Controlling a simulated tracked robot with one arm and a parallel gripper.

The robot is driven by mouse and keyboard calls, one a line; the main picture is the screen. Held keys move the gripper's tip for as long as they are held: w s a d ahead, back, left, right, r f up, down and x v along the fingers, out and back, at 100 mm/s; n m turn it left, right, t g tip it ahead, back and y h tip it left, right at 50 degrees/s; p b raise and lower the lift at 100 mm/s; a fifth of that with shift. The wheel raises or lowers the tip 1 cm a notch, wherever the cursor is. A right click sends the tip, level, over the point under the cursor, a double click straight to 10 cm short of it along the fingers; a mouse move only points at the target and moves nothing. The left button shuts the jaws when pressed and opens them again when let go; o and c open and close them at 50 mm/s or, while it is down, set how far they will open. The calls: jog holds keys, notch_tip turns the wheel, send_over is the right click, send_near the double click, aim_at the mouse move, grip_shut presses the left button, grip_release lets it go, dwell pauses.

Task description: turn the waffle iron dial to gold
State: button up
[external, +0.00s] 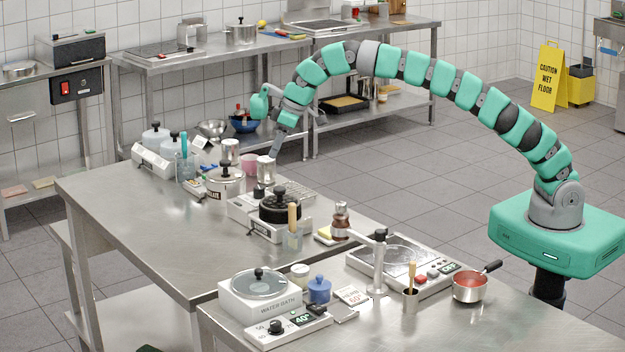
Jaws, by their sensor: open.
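My gripper (275,153) hangs at the end of my arched arm, pointing down above the far part of the left steel table. It is open and holds nothing that I can see. Below it stands a metal canister (266,170). A white appliance with a round black lid and black knob (280,207) sits nearer the camera and may be the waffle iron. I cannot make out its dial, or any gold mark, at this size. My gripper is apart from this appliance, above and behind it.
A lidded pot (225,180), a pink cup (249,162) and a blue-tool holder (185,165) crowd the table around my gripper. A water bath (260,293), a hot plate (400,262) and a red-filled saucepan (470,288) stand nearer. The table's left front (130,225) is clear.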

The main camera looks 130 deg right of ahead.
aim_at(260, 187)
jog(key=p+x, duration=0.1)
jog(key=x, duration=1.1)
jog(key=shift+f, duration=0.2)
jog(key=c, duration=1)
